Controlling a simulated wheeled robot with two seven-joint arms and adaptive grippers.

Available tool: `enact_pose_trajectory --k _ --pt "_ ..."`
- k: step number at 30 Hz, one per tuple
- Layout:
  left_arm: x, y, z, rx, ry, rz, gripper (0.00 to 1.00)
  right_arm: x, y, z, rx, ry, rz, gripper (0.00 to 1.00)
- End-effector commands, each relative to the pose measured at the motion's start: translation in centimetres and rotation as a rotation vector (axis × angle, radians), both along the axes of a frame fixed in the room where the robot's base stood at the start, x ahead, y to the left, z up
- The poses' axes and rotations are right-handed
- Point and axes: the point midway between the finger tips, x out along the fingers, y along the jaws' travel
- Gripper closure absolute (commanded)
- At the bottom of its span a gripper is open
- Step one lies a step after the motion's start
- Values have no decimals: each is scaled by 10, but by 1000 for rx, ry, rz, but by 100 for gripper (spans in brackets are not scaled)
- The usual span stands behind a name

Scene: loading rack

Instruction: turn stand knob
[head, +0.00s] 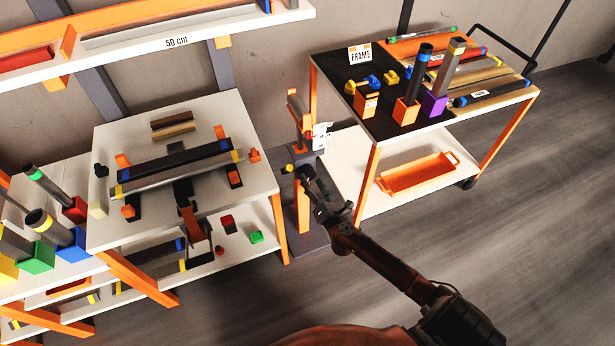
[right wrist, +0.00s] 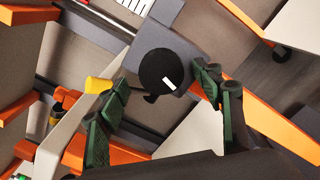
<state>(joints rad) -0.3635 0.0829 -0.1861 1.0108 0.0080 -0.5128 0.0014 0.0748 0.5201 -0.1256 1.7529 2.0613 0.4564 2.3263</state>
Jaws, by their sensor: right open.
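The stand knob (right wrist: 158,66) is a round black dial with a white mark, on a grey block of the stand, in the right wrist view. My right gripper (right wrist: 163,82) is open, its green-padded fingers apart on either side of the knob in that picture. I see no clear contact. In the head view my right gripper (head: 314,187) is at the orange and grey stand (head: 302,207), between the workbench and the cart. The knob cannot be made out clearly there.
A yellow cylinder (right wrist: 97,85) sticks out left of the knob. The white workbench (head: 108,225) with bars on it stands left of the stand. The cart (head: 340,85) with upright tubes and an orange tray (head: 420,178) stands right. Floor is clear in front.

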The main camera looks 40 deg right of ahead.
Motion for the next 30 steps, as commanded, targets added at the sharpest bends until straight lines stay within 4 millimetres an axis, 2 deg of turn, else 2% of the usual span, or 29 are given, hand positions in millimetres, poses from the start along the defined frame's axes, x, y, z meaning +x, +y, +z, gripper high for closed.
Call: enact_pose_trajectory --k 3,7,18,30 --pt "9 -1 2 0 -1 5 100 18 -4 -2 -4 2 2 40" --pt "16 -1 5 -1 -1 9 100 30 -7 -3 -5 3 1 40" --pt "20 -2 8 -1 0 11 100 36 -9 -1 -4 2 0 40" --pt "20 -2 8 -1 0 11 100 35 -9 -1 -4 2 0 67"
